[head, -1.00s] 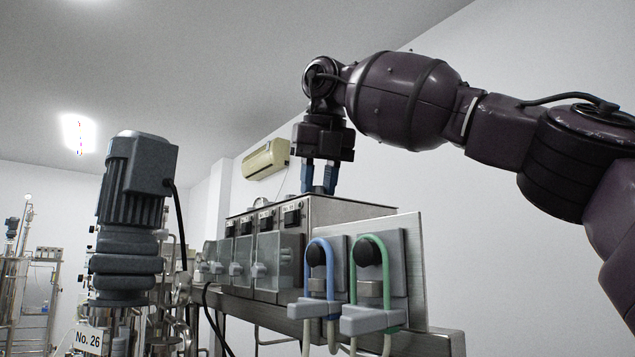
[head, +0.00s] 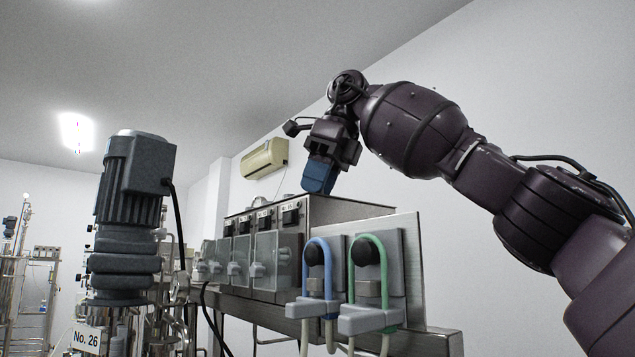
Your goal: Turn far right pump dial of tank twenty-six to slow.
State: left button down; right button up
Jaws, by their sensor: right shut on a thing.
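The tank's plate (head: 86,340) reads "No. 26" below a grey motor (head: 135,200). To its right is a row of steel pump units, each with a small dark display and a clear-covered pump head; the far right pump (head: 272,255) is nearest me. My right gripper (head: 317,187) reaches down from above at the top of this pump's housing (head: 345,209). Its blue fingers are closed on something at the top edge. The fingers hide the dial, so its setting cannot be read. My left gripper is not in view.
A steel panel with a blue hose (head: 305,260) and a green hose (head: 382,270) stands right of the pumps. A black cable hangs beneath the row. An air conditioner (head: 264,158) is on the wall behind.

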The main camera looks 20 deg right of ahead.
jog(key=n+g, duration=0.1)
jog(key=n, duration=0.2)
jog(key=n+g, duration=0.1)
jog(key=n, duration=0.2)
jog(key=shift+w+n+g+y, duration=0.1)
jog(key=shift+n+g+y, duration=0.2)
jog(key=shift+y, duration=0.1)
dwell(0.3)
jog(key=o, duration=0.9)
jog(key=shift+r, duration=0.15)
